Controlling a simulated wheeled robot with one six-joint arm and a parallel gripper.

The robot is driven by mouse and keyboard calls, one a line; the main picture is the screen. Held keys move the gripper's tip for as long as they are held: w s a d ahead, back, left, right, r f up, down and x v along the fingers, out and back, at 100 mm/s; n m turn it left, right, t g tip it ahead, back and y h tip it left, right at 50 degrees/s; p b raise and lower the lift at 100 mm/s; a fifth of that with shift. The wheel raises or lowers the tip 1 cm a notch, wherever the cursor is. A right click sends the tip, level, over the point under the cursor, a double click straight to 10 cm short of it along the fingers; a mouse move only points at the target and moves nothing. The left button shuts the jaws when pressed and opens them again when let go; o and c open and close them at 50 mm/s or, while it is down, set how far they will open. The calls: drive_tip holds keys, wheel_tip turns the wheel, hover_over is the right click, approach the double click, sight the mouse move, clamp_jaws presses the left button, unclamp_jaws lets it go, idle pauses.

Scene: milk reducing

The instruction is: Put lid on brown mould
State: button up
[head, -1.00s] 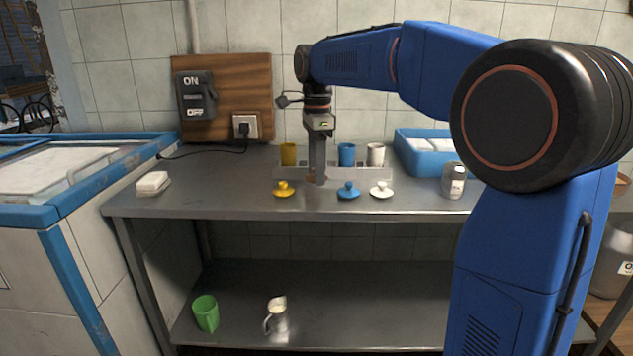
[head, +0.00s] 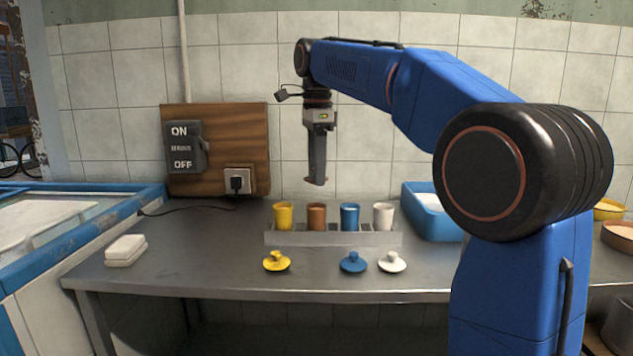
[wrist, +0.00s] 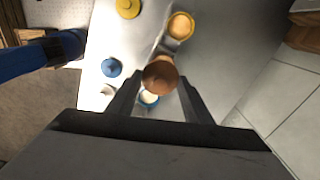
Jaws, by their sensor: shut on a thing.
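The brown mould (head: 316,216) stands in a grey rack (head: 330,238) on the metal table, second from the left. My gripper (head: 316,180) is above it, pointing down and shut on the brown lid (head: 315,182). The lid is apart from the mould, with a clear gap in the head view.
Yellow (head: 283,215), blue (head: 350,216) and white (head: 383,216) moulds share the rack. Yellow (head: 277,261), blue (head: 353,262) and white (head: 392,262) lids lie in front. A blue tub (head: 430,215) stands right; a white block (head: 125,250) lies left.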

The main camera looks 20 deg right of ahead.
drive_tip(key=shift+w+d+r, duration=0.15)
drive_tip(key=shift+w, duration=0.2)
wheel_tip(320, 180, down, 6)
idle(0.5)
drive_tip(key=shift+f, duration=0.25)
idle(1.9)
drive_tip(key=o, duration=1.1)
drive_tip(key=shift+o, duration=0.5)
drive_tip(key=o, duration=0.4)
drive_tip(key=shift+c, duration=0.2)
drive_tip(key=shift+r, duration=0.1)
drive_tip(key=shift+r, duration=3.4)
